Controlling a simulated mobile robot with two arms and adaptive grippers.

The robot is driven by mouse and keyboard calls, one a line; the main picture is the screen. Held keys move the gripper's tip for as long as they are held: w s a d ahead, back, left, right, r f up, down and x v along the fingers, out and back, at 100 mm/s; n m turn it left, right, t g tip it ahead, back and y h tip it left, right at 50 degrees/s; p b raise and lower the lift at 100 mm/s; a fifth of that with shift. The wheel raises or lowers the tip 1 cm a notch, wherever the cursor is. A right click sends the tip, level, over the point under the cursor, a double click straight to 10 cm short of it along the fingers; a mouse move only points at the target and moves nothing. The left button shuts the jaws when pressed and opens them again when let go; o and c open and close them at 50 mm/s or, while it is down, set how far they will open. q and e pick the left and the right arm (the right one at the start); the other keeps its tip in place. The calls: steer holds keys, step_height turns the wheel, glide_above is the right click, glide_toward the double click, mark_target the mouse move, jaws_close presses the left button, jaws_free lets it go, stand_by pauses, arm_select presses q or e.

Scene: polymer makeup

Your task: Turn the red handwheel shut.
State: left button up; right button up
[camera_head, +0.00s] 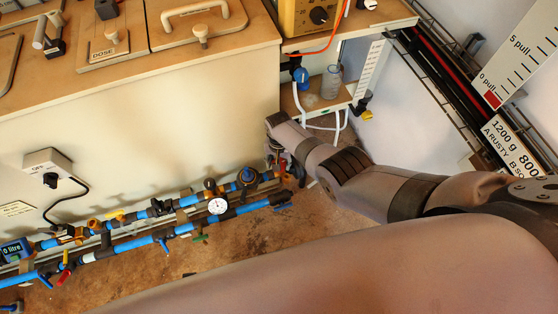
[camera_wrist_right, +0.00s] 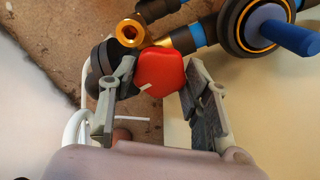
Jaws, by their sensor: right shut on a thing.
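The red handwheel (camera_wrist_right: 163,70) is a rounded red knob with a small white mark near its lower left edge. It sits by a brass fitting at the end of the pipe line. My right gripper (camera_wrist_right: 158,82) has one finger on each side of the handwheel and is shut on it. In the head view my right arm reaches in from the right to the pipe end, and the wrist hides most of the gripper and handwheel. My left gripper is not in view.
Blue pipes with a round gauge (camera_head: 217,206) and several small valves run along the low wall. A blue-handled valve (camera_wrist_right: 288,36) is close to my right gripper's right side. A shelf with a bottle (camera_head: 331,82) and white tubing stands just beyond the wrist.

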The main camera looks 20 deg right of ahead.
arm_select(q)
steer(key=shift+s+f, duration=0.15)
arm_select(e)
steer(key=shift+m, duration=0.6)
steer(key=o, duration=1.2)
steer(key=shift+c, duration=0.2)
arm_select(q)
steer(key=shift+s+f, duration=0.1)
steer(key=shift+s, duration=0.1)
arm_select(e)
steer(key=shift+r, duration=0.15)
steer(key=shift+r, duration=0.95)
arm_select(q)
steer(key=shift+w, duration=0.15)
arm_select(e)
step_height(320, 180, up, 10)
